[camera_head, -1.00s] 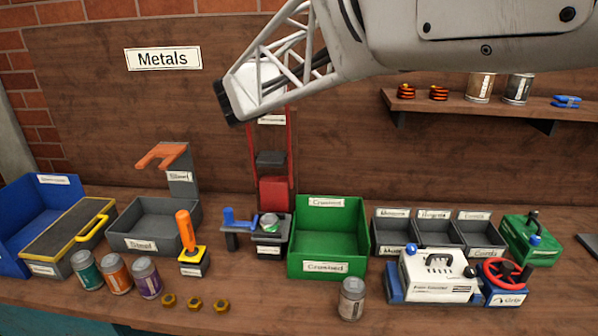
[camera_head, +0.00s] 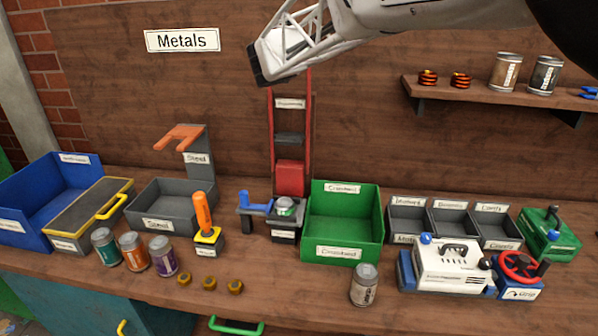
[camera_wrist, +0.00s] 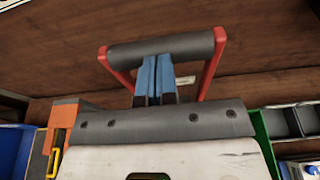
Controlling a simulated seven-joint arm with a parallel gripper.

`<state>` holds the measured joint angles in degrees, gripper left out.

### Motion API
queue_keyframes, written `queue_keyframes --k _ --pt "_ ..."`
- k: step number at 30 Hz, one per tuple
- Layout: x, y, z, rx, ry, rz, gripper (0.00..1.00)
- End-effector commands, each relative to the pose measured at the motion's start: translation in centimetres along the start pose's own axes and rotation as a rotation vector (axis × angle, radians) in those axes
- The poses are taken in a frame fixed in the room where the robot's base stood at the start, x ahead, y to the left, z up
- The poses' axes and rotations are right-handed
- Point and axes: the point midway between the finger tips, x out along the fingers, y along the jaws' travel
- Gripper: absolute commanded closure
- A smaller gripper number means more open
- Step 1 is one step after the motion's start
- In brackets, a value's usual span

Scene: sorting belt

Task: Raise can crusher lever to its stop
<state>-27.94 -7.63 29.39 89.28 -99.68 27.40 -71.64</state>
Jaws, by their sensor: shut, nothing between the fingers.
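The can crusher has a tall red frame (camera_head: 306,130) with a red block (camera_head: 290,177) low in it, standing behind a dark base. In the wrist view, a grey bar handle (camera_wrist: 190,46) on two red arms, apparently the crusher's lever, crosses ahead of my gripper (camera_wrist: 152,62). The blue fingers are shut together with nothing between them, their tips at the bar's lower edge. I cannot tell whether they touch it. In the head view, my arm hides the fingers and the frame's top.
A green bin (camera_head: 370,222) stands just right of the crusher, and a grey bin (camera_head: 150,215) to its left. An orange-handled lever (camera_head: 203,213) and several cans stand nearer the front. A wall shelf (camera_head: 490,98) holds cans at the right.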

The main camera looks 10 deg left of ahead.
Motion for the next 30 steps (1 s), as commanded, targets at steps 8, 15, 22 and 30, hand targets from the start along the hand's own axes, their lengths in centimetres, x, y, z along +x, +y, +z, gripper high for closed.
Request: queue_keyframes --k 8,15,22,30 --pt "-0.7 0.0 0.0 0.000 0.000 0.000 1.00" --pt "-2.3 0.0 -0.1 -0.001 0.001 0.001 1.00" --pt "-3.9 0.1 0.0 -0.001 0.000 0.002 1.00" --pt "-5.8 0.0 0.0 0.000 0.000 0.000 1.00"
